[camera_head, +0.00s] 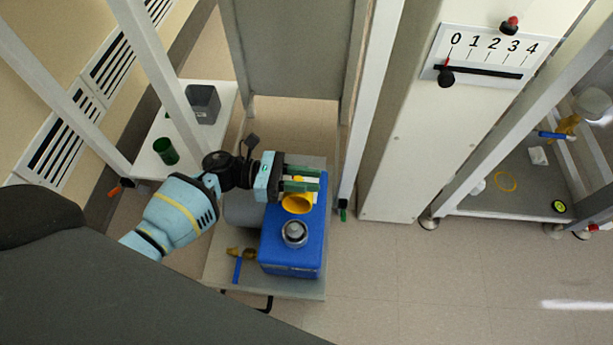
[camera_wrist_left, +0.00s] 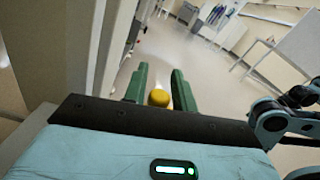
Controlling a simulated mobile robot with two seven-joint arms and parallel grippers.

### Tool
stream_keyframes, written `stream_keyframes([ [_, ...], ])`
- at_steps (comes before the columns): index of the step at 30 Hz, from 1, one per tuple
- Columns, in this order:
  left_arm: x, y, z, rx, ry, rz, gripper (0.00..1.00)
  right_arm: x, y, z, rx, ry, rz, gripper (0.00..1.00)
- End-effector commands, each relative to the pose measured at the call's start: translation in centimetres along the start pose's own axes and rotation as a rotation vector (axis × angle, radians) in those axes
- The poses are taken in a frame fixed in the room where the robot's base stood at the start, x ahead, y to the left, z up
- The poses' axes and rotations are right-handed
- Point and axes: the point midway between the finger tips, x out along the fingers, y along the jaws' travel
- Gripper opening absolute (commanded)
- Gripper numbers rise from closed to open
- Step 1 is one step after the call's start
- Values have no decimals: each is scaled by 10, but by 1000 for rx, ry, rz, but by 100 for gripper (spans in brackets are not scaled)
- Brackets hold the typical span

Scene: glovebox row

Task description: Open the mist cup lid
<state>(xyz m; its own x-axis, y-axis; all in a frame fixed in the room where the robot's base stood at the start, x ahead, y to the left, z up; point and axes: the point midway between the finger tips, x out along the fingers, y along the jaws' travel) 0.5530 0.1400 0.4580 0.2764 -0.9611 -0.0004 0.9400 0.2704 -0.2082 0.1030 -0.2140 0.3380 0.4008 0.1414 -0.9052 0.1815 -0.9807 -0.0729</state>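A blue box (camera_head: 285,250) stands on a low grey surface in the head view. On its top are a yellow cup-like part (camera_head: 297,204) and a round grey metal part (camera_head: 294,233). I cannot tell which belongs to the mist cup lid. My left gripper (camera_head: 302,179) has green fingers that point right, just behind the yellow part. In the left wrist view its fingers (camera_wrist_left: 160,84) are apart, with a rounded yellow piece (camera_wrist_left: 158,98) showing in the gap. I cannot tell whether they touch it. My right gripper is not in view.
A white shelf at left holds a green cup (camera_head: 166,151) and a dark grey bin (camera_head: 203,104). A blue-handled tool (camera_head: 238,268) lies left of the box. A numbered scale panel (camera_head: 484,56) is on the pillar at right. The floor right of the box is clear.

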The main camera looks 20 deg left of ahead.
Motion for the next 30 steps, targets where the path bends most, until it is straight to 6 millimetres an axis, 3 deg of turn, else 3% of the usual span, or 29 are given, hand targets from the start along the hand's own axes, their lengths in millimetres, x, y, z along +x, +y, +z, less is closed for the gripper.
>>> stream_keyframes([
  [1,0,0,0,0,0,0,20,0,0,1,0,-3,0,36],
  [6,0,0,0,0,0,0,0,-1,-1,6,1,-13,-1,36],
  [17,-1,-4,-1,44,1,0,0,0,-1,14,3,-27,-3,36],
  [30,0,-36,-1,338,1,-1,0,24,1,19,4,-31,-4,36],
])
